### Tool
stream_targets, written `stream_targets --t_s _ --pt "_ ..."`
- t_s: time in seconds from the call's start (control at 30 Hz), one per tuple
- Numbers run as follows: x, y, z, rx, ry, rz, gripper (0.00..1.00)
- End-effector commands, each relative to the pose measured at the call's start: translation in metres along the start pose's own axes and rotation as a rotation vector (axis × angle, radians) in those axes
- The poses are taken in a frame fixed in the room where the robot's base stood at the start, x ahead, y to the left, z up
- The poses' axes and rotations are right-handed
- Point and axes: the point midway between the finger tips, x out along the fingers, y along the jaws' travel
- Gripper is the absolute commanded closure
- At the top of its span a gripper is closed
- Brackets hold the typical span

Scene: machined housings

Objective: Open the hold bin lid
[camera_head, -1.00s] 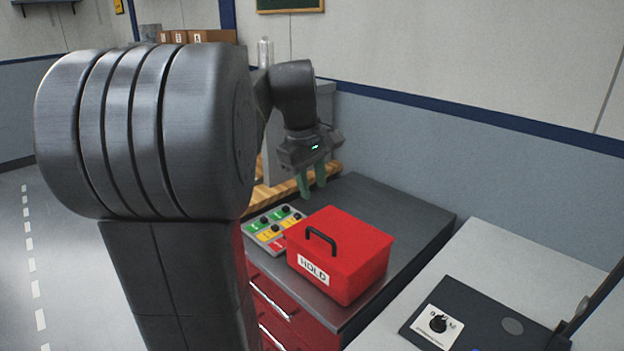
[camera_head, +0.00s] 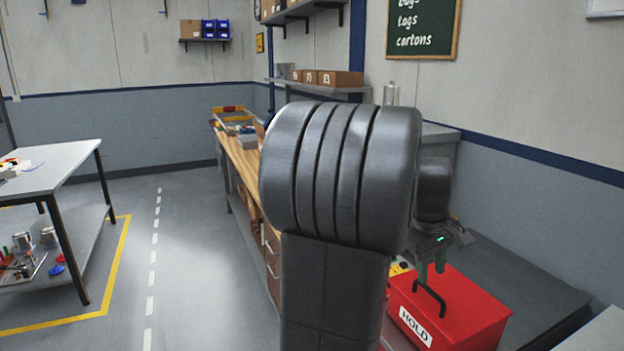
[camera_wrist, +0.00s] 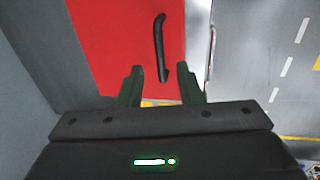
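The red hold bin (camera_head: 462,312) sits on the dark top of a cabinet at the lower right, with a white HOLD label (camera_head: 415,326) on its front. Its lid is shut, and a black bar handle (camera_head: 430,298) stands on the lid. My gripper (camera_head: 431,272) is by the far side of the bin, partly hidden by my arm. In the wrist view the fingers of my gripper (camera_wrist: 159,84) are apart and empty. The black handle (camera_wrist: 159,48) lies just ahead of the gap between them, over the red lid (camera_wrist: 115,45).
A wooden workbench (camera_head: 240,160) runs along the wall behind. A grey table (camera_head: 50,168) stands at the left. The floor between is clear.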

Motion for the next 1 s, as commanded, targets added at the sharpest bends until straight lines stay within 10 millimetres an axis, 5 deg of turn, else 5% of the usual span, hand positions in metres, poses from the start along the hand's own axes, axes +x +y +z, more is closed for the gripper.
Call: stream_targets --t_s 0.2,0.6,1.0 --pt "0.046 -0.001 0.001 0.0 -0.004 -0.004 0.67" --pt "0.024 0.016 0.001 0.002 0.001 -0.127 0.67" --pt "0.022 0.019 0.002 0.0 0.0 -0.14 0.67"
